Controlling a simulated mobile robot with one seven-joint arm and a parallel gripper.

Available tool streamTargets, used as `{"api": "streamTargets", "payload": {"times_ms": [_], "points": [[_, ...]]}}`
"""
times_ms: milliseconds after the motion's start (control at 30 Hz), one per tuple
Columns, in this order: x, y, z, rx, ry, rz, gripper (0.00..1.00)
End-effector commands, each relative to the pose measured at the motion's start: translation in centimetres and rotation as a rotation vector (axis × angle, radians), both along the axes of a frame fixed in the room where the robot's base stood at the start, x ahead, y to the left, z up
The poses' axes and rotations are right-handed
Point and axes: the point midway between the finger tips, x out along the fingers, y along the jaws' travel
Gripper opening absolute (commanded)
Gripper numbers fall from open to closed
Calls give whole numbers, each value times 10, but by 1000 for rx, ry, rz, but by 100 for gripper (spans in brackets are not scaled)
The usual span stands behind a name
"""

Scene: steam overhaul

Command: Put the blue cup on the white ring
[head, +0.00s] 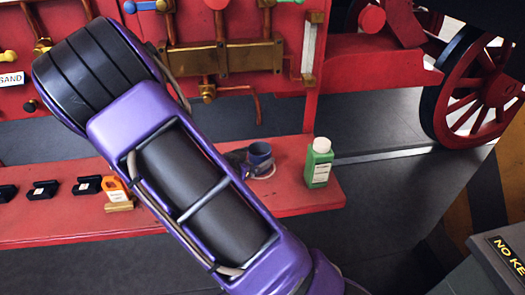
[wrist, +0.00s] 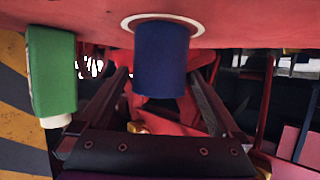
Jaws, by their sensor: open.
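The blue cup (head: 260,157) stands upright on the red shelf, on the white ring (head: 264,174). In the wrist view, which looks upside down, the cup (wrist: 162,62) hangs from the top with its base within the white ring (wrist: 128,22); the ring's rim shows around it. My gripper (wrist: 160,76) is open, with one finger on each side of the cup in the picture and gaps between. I cannot tell how far the fingertips reach along the cup. In the head view my gripper is mostly hidden behind my purple arm, just left of the cup.
A green bottle with a white cap (head: 318,163) stands close to the right of the cup; it also shows in the wrist view (wrist: 52,72). An orange tag-like object (head: 115,189) and several black blocks lie at the shelf's left. Pipes and valves line the red wall behind.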

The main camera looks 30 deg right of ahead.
Motion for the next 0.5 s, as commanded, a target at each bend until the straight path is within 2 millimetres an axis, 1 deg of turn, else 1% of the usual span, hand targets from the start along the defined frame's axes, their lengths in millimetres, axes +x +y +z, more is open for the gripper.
{"api": "streamTargets", "payload": {"times_ms": [33,100,200,333,500], "points": [[-6,10,7,1,0,3,100],[-13,21,12,2,-1,4,100],[-22,33,18,1,0,3,100],[-29,43,22,0,0,2,100],[-32,47,24,-1,1,-1,100]]}}
